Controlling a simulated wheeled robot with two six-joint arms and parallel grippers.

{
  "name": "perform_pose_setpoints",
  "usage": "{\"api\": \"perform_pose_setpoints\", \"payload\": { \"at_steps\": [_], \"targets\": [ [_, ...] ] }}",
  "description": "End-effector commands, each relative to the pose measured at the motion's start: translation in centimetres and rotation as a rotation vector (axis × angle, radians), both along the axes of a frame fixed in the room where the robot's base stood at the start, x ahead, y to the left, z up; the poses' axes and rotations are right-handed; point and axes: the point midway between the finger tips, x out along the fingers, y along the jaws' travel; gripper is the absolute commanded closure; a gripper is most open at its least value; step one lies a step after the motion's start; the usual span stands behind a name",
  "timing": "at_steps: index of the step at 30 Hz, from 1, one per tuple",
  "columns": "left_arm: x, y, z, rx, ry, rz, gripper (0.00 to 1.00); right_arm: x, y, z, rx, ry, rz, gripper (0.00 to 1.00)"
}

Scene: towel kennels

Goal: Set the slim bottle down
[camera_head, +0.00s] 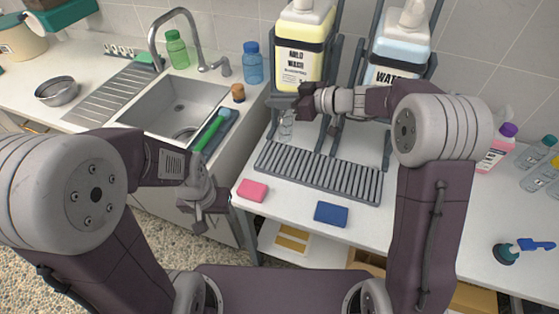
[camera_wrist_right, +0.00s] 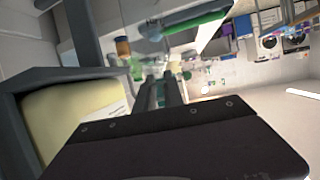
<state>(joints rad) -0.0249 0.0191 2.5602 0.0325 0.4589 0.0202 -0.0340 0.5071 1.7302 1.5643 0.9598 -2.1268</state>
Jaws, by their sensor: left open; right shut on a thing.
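The slim bottle (camera_head: 287,127) is clear and hangs roughly upright below my right gripper (camera_head: 286,106), in front of the yellowish wash jug's stand. My right gripper is shut on its upper part. In the right wrist view, the two dark fingers (camera_wrist_right: 160,92) close on something pale and see-through, too small to make out well. In the head view I cannot tell whether the bottle's base touches the counter. My left gripper (camera_head: 208,204) is open and empty, in front of the counter's edge near the sink.
A slatted drain grate (camera_head: 318,173) lies on the white counter, with a pink sponge (camera_head: 252,190) and a blue sponge (camera_head: 331,213) in front. The wash jug (camera_head: 303,50) and water jug (camera_head: 398,55) stand in dark frames behind. The sink (camera_head: 180,105) is left.

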Motion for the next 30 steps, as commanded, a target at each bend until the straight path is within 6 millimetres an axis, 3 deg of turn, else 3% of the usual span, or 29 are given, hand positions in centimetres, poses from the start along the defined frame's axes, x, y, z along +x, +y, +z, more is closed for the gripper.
{"api": "perform_pose_setpoints", "payload": {
  "at_steps": [5, 12, 18, 24, 30],
  "targets": [
    [0.0, 0.0, 0.1, 0.000, -0.001, 0.000, 0.37, 0.0, 0.0, -0.4, -0.006, -0.012, 0.000, 1.00],
    [0.0, 0.0, 0.2, 0.000, -0.001, 0.000, 0.37, 0.0, 0.0, -5.4, -0.006, -0.010, -0.001, 1.00],
    [0.0, 0.0, 0.3, 0.000, -0.001, 0.000, 0.37, 0.0, 0.0, -6.5, -0.007, -0.013, 0.000, 1.00],
    [0.0, 0.0, 0.4, 0.000, -0.001, 0.000, 0.37, 0.0, 0.0, -9.7, -0.005, -0.010, 0.000, 1.00],
    [0.0, 0.0, 0.4, 0.000, -0.001, 0.000, 0.37, 0.0, 0.0, -9.9, -0.006, -0.015, 0.001, 1.00]
  ]
}}
